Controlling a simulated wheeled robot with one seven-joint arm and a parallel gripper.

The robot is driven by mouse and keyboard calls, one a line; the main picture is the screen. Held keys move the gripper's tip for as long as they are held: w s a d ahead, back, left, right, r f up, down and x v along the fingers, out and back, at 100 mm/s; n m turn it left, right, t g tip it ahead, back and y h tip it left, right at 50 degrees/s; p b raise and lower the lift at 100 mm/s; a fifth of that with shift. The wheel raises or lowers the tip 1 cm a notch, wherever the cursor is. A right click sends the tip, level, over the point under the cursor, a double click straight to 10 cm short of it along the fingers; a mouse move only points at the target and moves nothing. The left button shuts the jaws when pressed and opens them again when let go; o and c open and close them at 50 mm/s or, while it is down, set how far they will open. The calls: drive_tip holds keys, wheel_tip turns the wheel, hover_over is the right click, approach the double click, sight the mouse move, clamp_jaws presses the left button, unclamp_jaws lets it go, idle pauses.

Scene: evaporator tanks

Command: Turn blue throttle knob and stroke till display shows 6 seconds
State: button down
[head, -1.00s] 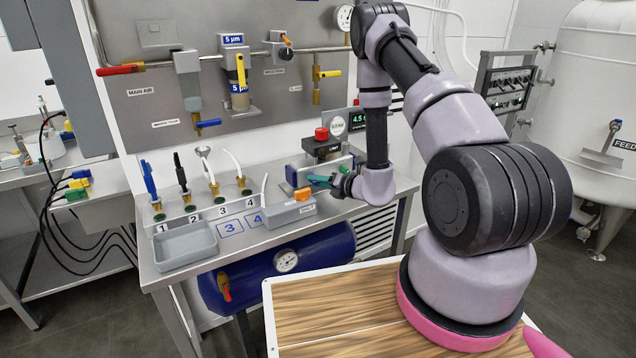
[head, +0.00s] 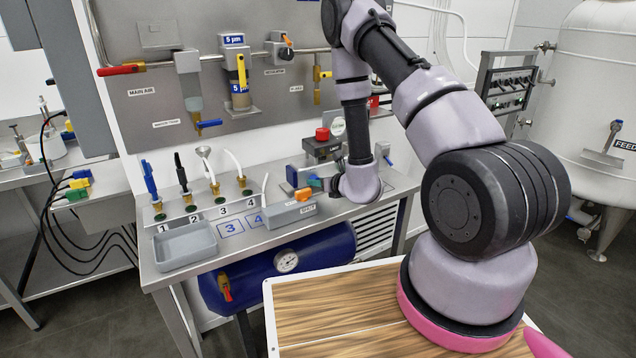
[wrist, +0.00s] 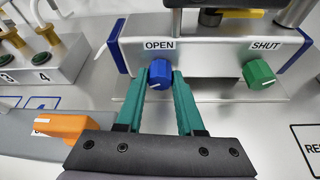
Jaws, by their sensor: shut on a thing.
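The blue knob (wrist: 161,73) sits under the OPEN label on the left of a grey and blue block (wrist: 200,47) in the wrist view. My gripper (wrist: 167,76) has its two teal fingers shut on this knob, one on each side. The gripper also shows in the head view (head: 316,183), at the front of the block, partly hidden by my wrist. A green knob (wrist: 258,74) sits under the SHUT label, clear of the fingers. The display is hidden behind my arm in the head view, so its reading cannot be seen now.
A grey box with an orange knob (wrist: 62,126) lies close to the left of my fingers. A red button (head: 322,134) stands behind the block. A rack of numbered fittings (head: 204,211) and an empty grey tray (head: 186,245) are further left on the bench.

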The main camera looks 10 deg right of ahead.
idle(0.4)
drive_tip(key=c, duration=0.5)
unclamp_jaws()
drive_tip(key=v, duration=0.7)
drive_tip(key=shift+s, duration=0.3)
